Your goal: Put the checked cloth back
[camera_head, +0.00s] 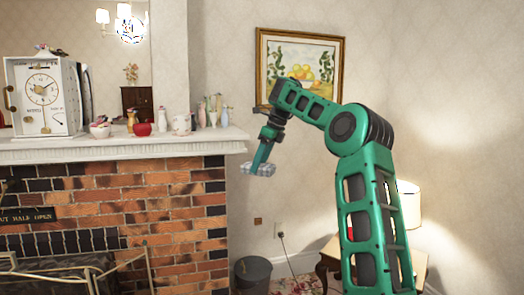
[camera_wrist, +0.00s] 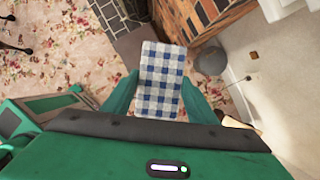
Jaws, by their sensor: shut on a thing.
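The checked cloth (camera_wrist: 160,75) is blue and white and hangs between the two green fingers of my gripper (camera_wrist: 160,98) in the wrist view. In the head view my gripper (camera_head: 261,160) points down, and the cloth (camera_head: 258,169) shows as a small grey-white bundle at its tips. My gripper is shut on the cloth. It is in the air just right of the mantel's right end and a little below the shelf top. The cloth touches nothing else that I can see.
The white mantel shelf (camera_head: 120,150) carries a clock box (camera_head: 44,95), a bowl (camera_head: 100,130), a red object (camera_head: 142,129) and several bottles. A grey bin (camera_head: 253,274) stands on the floor below. A framed picture (camera_head: 300,60) hangs behind my arm. A lamp (camera_head: 408,204) stands at right.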

